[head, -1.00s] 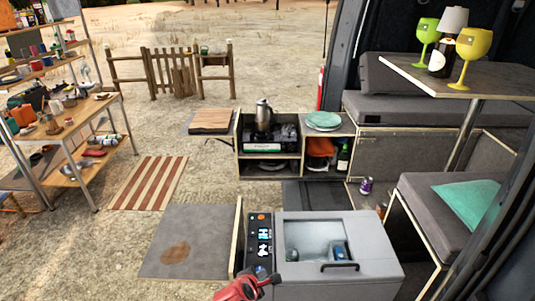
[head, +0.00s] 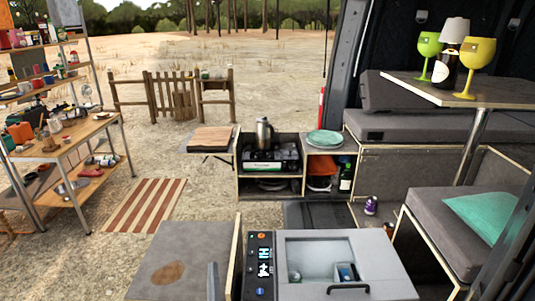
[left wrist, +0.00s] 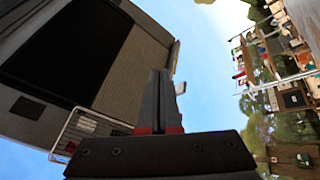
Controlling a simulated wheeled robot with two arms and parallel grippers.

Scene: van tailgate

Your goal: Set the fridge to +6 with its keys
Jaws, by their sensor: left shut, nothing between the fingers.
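The fridge (head: 377,261) is a grey box with a see-through lid window and a dark handle, at the bottom of the head view. Its narrow black key panel (head: 261,278) runs along its left side, with an orange-red key (head: 262,237) at the top, a lit white display (head: 264,254) below it and a blue key (head: 260,291) near the bottom. The display's digits are too small to read surely. My left gripper (head: 213,281) points up, left of the panel and apart from it. In the left wrist view its fingers (left wrist: 160,100) are together and empty. My right gripper is out of view.
A wooden-edged board stands between my left gripper and the panel, beside a grey tabletop (head: 190,250). A stove with a kettle (head: 263,133) stands behind the fridge. A bench with a teal cushion (head: 481,217) is at the right.

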